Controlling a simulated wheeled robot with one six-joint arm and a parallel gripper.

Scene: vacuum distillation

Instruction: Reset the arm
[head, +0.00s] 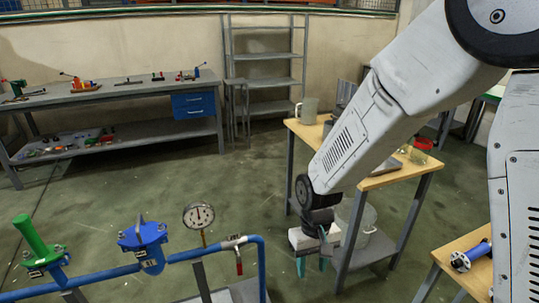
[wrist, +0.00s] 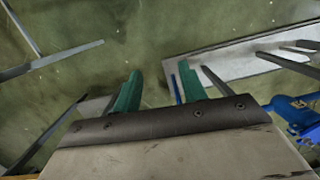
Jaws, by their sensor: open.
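My gripper (head: 313,257) hangs at the end of my white arm, in front of the wooden-topped table, pointing down. In the wrist view its two green fingers (wrist: 158,92) stand apart with nothing between them. Green floor shows beyond the fingertips. My arm comes down from the upper right in the head view and hides part of the table.
A blue pipe (head: 190,256) with a gauge (head: 199,215) and blue valve (head: 143,238) stands left of my gripper. The wooden table (head: 395,178) holds a beaker (head: 308,110). A workbench (head: 110,93) and shelf (head: 265,57) stand behind. Open floor lies between.

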